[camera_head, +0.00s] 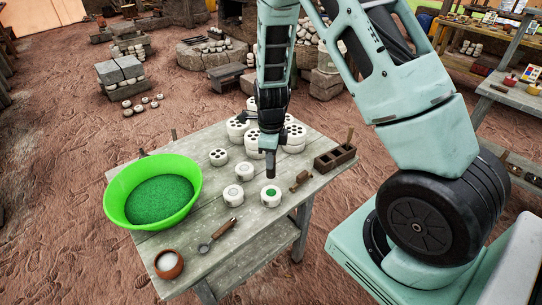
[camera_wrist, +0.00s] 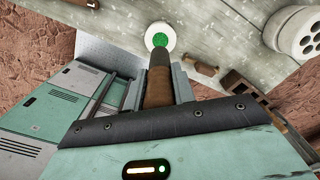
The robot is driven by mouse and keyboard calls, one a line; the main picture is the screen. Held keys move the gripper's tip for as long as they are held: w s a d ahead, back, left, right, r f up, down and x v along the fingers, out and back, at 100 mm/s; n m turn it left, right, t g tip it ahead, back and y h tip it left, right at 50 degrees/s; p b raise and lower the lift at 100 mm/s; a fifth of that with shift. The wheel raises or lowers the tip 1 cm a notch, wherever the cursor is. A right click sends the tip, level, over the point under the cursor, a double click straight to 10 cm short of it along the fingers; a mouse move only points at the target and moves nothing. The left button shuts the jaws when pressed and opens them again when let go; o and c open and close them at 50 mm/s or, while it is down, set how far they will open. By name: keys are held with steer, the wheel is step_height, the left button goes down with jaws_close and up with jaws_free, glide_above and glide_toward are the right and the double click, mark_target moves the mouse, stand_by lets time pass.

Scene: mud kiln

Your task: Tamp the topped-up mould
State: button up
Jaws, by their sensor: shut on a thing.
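The white round mould with green filling (camera_head: 270,201) stands near the front right of the wooden table (camera_head: 300,206). It also shows in the wrist view, its green fill (camera_wrist: 160,40) ringed by a white rim. My gripper (camera_head: 269,146) is shut on a brown cylindrical tamper (camera_head: 270,166) that points down over this mould. In the wrist view the tamper (camera_wrist: 158,80) runs from between the jaws toward the mould and overlaps the near part of its rim. In the head view its lower end appears above the mould, apart from it.
Other white moulds (camera_head: 233,195) stand close on the left, with stacked white pieces (camera_head: 238,131) behind. A green bowl of green granules (camera_head: 115,207) is at left. A scoop (camera_head: 217,234), a clay cup (camera_head: 168,271), a small wooden piece (camera_head: 300,181) and a brown block mould (camera_head: 335,160) lie around.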

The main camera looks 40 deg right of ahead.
mark_target(271, 176)
steer(key=shift+f+b, duration=2.4)
steer(key=shift+f, duration=1.4)
steer(key=shift+r+p, duration=0.1)
steer(key=shift+p, duration=0.2)
steer(key=shift+f+b, duration=0.3)
steer(key=shift+f, duration=0.3)
steer(key=shift+r, duration=0.1)
steer(key=shift+r+p, duration=3.95)
steer(key=shift+r, duration=0.3)
steer(key=shift+d+f, duration=0.1)
